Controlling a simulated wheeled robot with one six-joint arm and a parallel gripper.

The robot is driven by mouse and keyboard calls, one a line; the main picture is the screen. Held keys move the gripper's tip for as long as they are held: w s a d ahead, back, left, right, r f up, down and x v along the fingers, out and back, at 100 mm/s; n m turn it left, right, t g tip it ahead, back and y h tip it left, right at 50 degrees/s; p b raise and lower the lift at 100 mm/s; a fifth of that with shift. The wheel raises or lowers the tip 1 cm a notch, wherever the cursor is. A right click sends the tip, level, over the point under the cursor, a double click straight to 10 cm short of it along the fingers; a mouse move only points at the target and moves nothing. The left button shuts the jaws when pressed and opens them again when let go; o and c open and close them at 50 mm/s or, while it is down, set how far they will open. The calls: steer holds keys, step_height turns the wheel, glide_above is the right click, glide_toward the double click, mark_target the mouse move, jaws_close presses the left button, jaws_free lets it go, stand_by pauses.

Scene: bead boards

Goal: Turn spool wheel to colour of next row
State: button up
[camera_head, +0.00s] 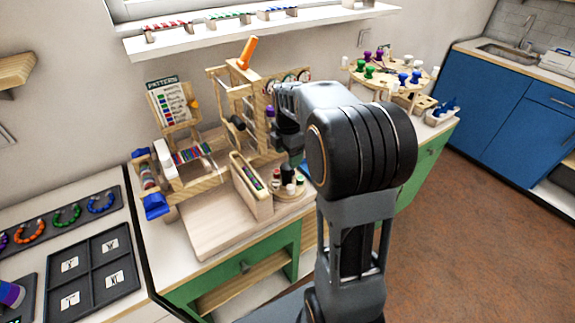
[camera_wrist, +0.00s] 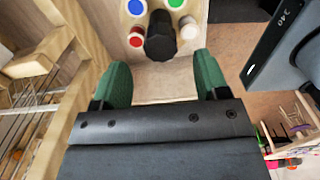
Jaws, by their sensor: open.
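The spool wheel (camera_head: 291,193) is a small round wooden base at the front right of the loom bench, with a black centre knob and coloured spools. In the wrist view the black knob (camera_wrist: 160,42) stands just ahead of my gripper (camera_wrist: 161,82), roughly centred between its two green fingers, which are apart and empty. Red (camera_wrist: 135,39), blue, green and white spools surround the knob. In the head view my gripper (camera_head: 291,150) is above the wheel, its fingers partly hidden. The pattern card (camera_head: 171,104) has coloured rows and an orange-yellow pointer; its row colours are too small to read surely.
The wooden loom (camera_head: 192,170) with coloured beadwork is left of the wheel. A narrow wooden box (camera_head: 251,188) stands close beside the wheel. A tall wooden frame (camera_head: 238,115) is behind. A round peg stand (camera_head: 390,78) is at the back right. Bare board lies in front.

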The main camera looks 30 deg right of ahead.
mark_target(287, 176)
steer(key=shift+f, duration=2.2)
steer(key=c, duration=0.9)
